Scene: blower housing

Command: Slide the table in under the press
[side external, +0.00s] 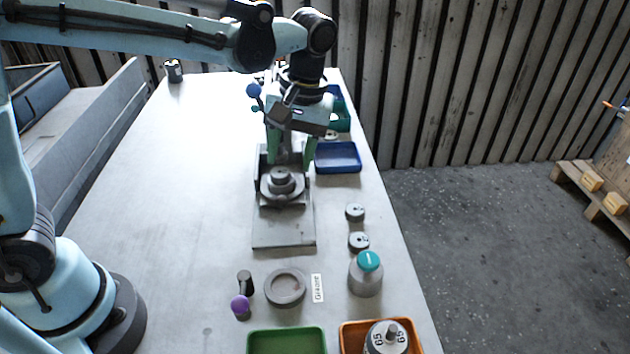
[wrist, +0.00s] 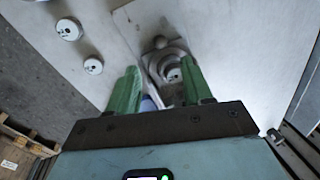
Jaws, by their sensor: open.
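The press stands mid-bench in the side view, largely hidden behind my arm; a blue ball knob (side external: 253,90) shows at its left. A long grey base plate (side external: 283,236) runs toward the camera. The sliding table appears to be the dark grey piece on it, carrying a stepped round part (side external: 281,183). That part also shows in the wrist view (wrist: 172,73). My gripper (side external: 291,162) points down just behind the round part. Its green fingers are apart in the wrist view (wrist: 160,70), with the round part seen between and beyond them. I cannot tell whether they touch anything.
A blue tray (side external: 338,157) sits close on the right. Two grey discs (side external: 355,212), a teal-capped bottle (side external: 366,274), a grey ring (side external: 286,287) and a purple-knobbed piece (side external: 240,304) lie nearer. Green (side external: 286,341) and orange trays (side external: 347,332) line the front.

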